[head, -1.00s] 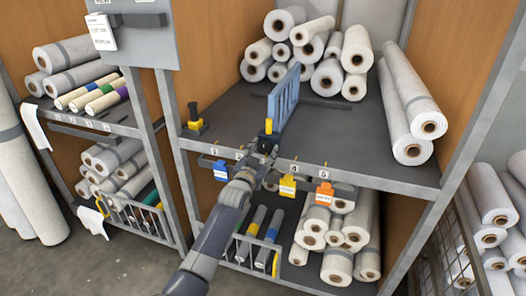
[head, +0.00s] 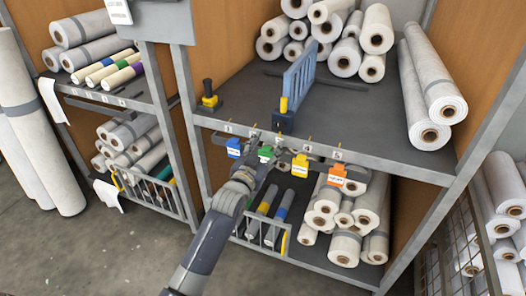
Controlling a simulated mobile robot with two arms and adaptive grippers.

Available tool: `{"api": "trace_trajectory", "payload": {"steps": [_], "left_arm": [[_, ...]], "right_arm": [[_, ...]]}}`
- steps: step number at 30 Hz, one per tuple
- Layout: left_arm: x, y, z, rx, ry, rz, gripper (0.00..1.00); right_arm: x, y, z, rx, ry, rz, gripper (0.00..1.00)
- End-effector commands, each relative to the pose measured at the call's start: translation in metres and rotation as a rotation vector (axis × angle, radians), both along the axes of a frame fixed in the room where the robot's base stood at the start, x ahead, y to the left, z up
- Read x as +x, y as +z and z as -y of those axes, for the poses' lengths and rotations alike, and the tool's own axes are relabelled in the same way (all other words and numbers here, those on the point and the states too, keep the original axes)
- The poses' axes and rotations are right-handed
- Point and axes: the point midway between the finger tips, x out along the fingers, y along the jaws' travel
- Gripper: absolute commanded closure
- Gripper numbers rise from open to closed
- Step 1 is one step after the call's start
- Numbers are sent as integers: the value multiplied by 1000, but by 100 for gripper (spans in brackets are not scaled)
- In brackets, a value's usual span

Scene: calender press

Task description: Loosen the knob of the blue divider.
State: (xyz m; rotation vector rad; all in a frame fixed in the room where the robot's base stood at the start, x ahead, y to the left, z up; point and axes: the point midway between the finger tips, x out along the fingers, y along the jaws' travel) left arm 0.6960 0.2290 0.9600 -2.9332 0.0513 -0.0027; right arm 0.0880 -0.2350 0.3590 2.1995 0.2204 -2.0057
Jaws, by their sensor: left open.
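The blue divider (head: 300,80) is a slatted panel standing upright on the dark upper shelf of the middle rack. Its yellow knob (head: 283,104) stands upright at the divider's front end, above a dark blue foot (head: 284,120) near the shelf's front edge. My left gripper (head: 266,142) is open in front of the shelf edge, below and a little left of the knob and apart from it. A green tag (head: 265,152) shows between or just behind its fingers; I cannot tell whether they touch it. My right gripper is not in view.
Blue (head: 234,148), yellow (head: 300,165) and orange (head: 337,175) tags hang along the shelf's front edge (head: 390,167). A yellow-and-black fixture (head: 209,96) stands left on the shelf. The shelf between fixture and divider is clear.

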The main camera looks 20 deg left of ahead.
Motion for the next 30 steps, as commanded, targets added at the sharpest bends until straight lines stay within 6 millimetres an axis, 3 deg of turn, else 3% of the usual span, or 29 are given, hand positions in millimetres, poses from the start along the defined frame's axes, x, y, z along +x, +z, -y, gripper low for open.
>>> {"api": "trace_trajectory", "payload": {"steps": [7, 23, 26, 29, 30], "left_arm": [[-23, 0, -1, 1, 1, -1, 49], [-24, -3, -1, 0, 0, -5, 49], [-26, -26, 0, -1, -1, -46, 49], [-33, -78, 2, -5, -4, -137, 49], [-39, -104, 3, -8, -4, -183, 49]], "right_arm": [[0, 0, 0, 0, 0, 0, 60], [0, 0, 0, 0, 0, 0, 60], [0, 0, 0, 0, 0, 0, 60], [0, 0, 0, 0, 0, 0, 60], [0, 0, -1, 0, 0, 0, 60]]}}
